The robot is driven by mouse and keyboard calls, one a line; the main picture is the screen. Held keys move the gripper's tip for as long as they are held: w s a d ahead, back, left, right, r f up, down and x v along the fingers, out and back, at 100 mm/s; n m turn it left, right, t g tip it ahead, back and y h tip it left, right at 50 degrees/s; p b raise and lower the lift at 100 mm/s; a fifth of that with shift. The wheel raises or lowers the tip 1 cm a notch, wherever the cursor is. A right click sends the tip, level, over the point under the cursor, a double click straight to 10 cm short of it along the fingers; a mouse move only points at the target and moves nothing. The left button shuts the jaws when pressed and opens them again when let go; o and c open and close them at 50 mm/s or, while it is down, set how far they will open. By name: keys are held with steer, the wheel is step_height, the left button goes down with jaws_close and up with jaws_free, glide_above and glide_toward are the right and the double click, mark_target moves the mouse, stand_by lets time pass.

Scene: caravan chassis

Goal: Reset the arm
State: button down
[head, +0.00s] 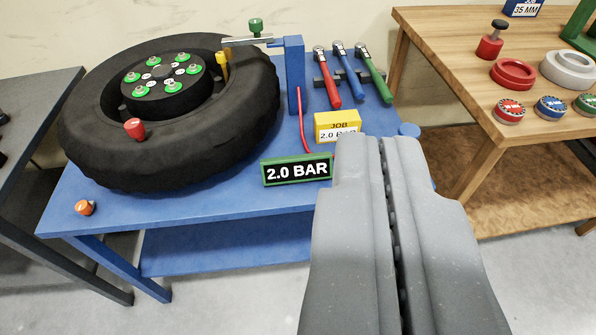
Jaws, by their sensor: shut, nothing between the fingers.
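My gripper (380,145) is in the lower right of the head view, its two grey fingers shut together with nothing between them. It points forward over the front right part of the blue table (190,213). The fingers cover part of the table's right side. A black tyre (110,165) lies flat on the left of the table, with several green nuts on its hub. My gripper is apart from it.
A green "2.0 BAR" sign (297,170) and a yellow job card (337,126) stand just left of the fingertips. A blue post (295,75) and several wrenches (348,75) are behind. A wooden table (450,60) is at right, a dark table (40,105) at left.

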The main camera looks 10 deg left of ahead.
step_height(320, 180, up, 16)
steer(key=p, duration=1.6)
